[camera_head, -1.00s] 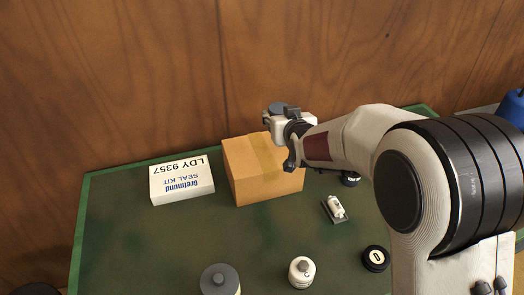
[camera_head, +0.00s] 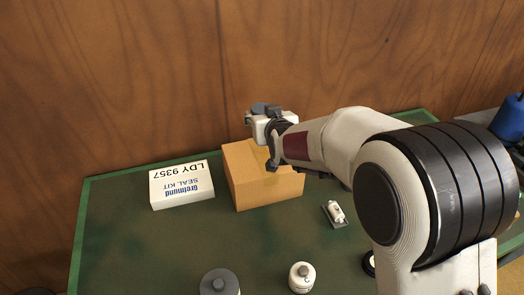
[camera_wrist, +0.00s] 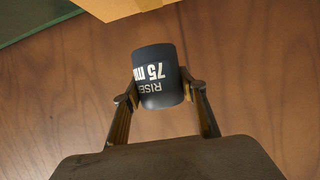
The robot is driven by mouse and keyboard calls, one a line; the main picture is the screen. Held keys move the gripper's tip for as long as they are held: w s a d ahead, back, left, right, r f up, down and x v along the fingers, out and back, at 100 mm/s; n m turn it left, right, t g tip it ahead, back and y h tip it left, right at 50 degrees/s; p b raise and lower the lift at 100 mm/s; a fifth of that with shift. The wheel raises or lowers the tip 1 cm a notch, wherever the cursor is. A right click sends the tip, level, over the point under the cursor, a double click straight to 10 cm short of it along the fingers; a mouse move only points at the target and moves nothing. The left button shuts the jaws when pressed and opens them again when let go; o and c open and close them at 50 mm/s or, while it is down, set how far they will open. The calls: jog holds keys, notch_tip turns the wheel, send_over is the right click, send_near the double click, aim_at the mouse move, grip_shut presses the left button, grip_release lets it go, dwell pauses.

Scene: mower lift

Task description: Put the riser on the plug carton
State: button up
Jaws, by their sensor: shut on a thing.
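The riser is a dark cylinder (camera_wrist: 155,62) with white "RISE… 75" lettering, reading upside down in the wrist view. My gripper (camera_wrist: 160,88) is shut on it, one finger on each side. In the head view the riser and fingertips cannot be made out clearly; my wrist is over the rear of a plain brown carton (camera_head: 262,192). This carton, apparently the plug carton, shows no readable label. Its edge shows at the top of the wrist view (camera_wrist: 118,6), apart from the riser in the picture.
A white seal kit box (camera_head: 181,184) lies left of the carton. A small white part on a dark base (camera_head: 336,214) is to its right. A grey-topped container (camera_head: 219,284) and a white bottle (camera_head: 302,277) stand in front. The wooden wall (camera_head: 120,80) is behind the green table (camera_head: 110,235).

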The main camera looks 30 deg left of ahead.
jog(key=shift+f, duration=2.9)
jog(key=shift+f, duration=0.1)
jog(key=shift+f, duration=1.8)
jog(key=shift+f, duration=0.15)
jog(key=o, duration=1.3)
jog(key=v, duration=1.2)
jog(key=shift+r, duration=0.2)
